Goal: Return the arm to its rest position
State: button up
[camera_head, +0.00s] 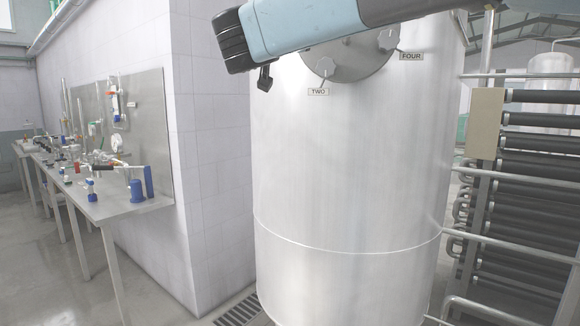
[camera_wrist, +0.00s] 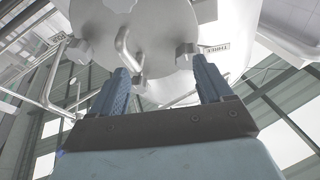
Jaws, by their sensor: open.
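My gripper (camera_wrist: 160,78) shows in the wrist view with its two blue ribbed fingers apart and nothing between them. Beyond the fingers is a round metal plate (camera_wrist: 157,22) with knobs and a bent metal handle (camera_wrist: 124,45). A small label beside the right knob (camera_wrist: 186,55) seems to read THREE. In the head view my blue and silver arm (camera_head: 305,24) reaches across the top, in front of the tank, ending in a black part at the left.
A large steel tank (camera_head: 345,190) fills the middle, its round plate (camera_head: 351,63) carrying knobs labelled TWO and FOUR. Dark horizontal pipes (camera_head: 530,180) stand at right. A steel bench (camera_head: 115,205) with glassware runs along the left wall. Grey floor (camera_head: 65,290) is open at lower left.

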jog(key=s+d+f+n+g, duration=0.2)
jog(key=s+d+f+g, duration=0.25)
jog(key=d+f, duration=0.55)
jog(key=s+d+f+n+g, duration=0.1)
jog(key=s+d+f+g, duration=0.35)
jog(key=d+f, duration=0.6)
jog(key=s+f+n+g+y, duration=0.2)
jog(key=s+f+y, duration=0.2)
jog(key=f, duration=0.5)
jog(key=s+d+f+n+g+y, duration=0.1)
jog(key=s+f+y, duration=0.3)
jog(key=s+f, duration=0.5)
jog(key=shift+s+d+f+n+g+y, duration=0.25)
jog(key=shift+n+g, duration=0.25)
jog(key=shift+g, duration=0.3)
